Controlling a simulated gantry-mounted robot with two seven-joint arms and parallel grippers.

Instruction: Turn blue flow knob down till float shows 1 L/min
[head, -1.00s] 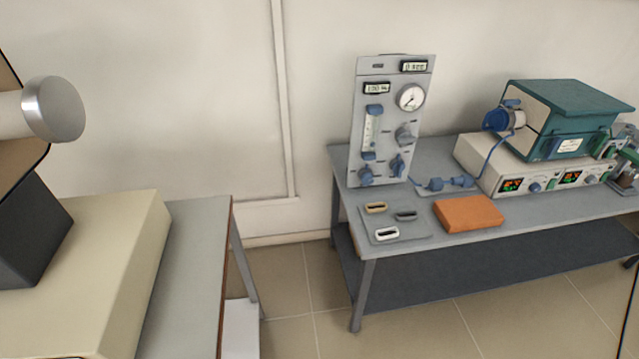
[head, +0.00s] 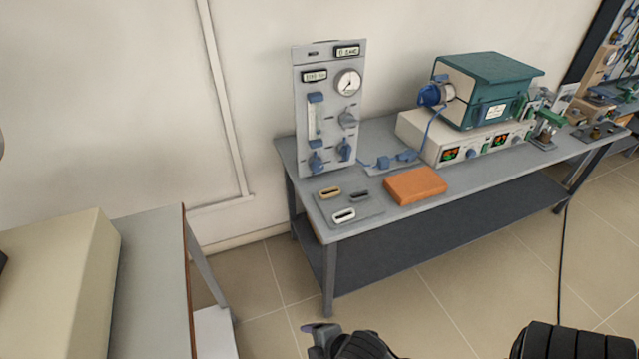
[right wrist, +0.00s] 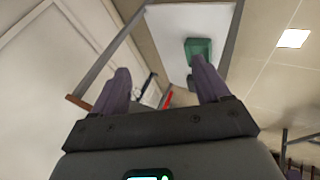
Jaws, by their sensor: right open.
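The grey gas panel (head: 327,135) stands upright at the left end of the far bench. A clear flow tube (head: 314,120) with blue end blocks is on its left side; its float is too small to read. A blue knob (head: 316,160) sits just below the tube, and another blue knob (head: 344,149) is to its right. My right gripper (head: 318,329) is at the bottom of the head view, well short of the panel, mostly cut off. In the right wrist view its purple fingers (right wrist: 162,88) are spread with nothing between them. My left gripper is not seen.
On the bench (head: 370,225) are an orange block (head: 415,185), a small plate (head: 372,209) with slotted pieces, and a green-topped furnace (head: 485,85). A second table (head: 160,265) stands left. Open floor (head: 265,275) lies between them.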

